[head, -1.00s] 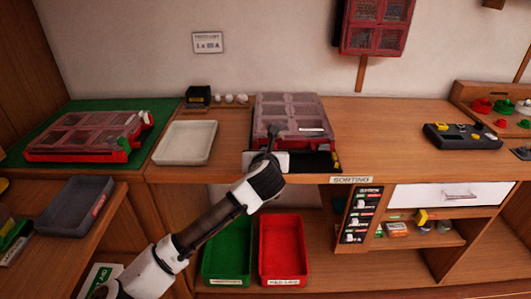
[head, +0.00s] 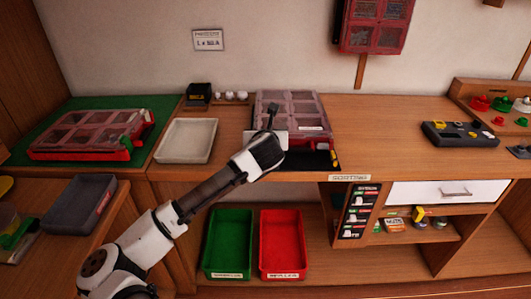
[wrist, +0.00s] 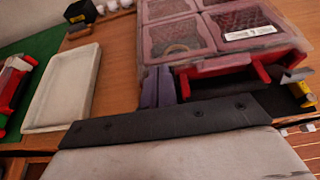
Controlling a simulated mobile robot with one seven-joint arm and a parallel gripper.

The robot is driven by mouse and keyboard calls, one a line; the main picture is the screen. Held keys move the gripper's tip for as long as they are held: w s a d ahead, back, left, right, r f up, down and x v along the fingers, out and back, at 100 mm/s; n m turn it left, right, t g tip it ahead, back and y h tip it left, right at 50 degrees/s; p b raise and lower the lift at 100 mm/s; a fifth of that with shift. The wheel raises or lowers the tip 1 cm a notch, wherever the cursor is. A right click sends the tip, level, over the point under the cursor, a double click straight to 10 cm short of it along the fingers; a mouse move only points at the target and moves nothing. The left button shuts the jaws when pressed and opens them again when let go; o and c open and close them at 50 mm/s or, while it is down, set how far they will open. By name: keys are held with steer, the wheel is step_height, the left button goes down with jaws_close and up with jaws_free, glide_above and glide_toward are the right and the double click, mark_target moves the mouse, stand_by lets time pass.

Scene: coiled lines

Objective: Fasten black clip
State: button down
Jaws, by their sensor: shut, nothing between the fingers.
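The middle organizer box (head: 290,101) has a clear pinkish lid with several windows and a red base; it stands on a dark mat on the wooden bench. The lid lies down over the base. In the wrist view the box (wrist: 215,66) shows its red front edge. My gripper (head: 271,110) is shut and empty at the box's front left. Its fingers (wrist: 160,85) show beside the front left corner; contact is unclear.
A whitish tray (head: 186,140) lies left of the box. A second red box (head: 88,136) with green clips rests on a green mat farther left. Green (head: 228,245) and red (head: 281,245) bins sit on the shelf below.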

steer(key=shift+w+r, duration=0.1)
steer(key=shift+w, duration=0.05)
steer(key=shift+r+p, duration=0.65)
steer(key=shift+r, duration=0.1)
steer(key=shift+d, duration=0.1)
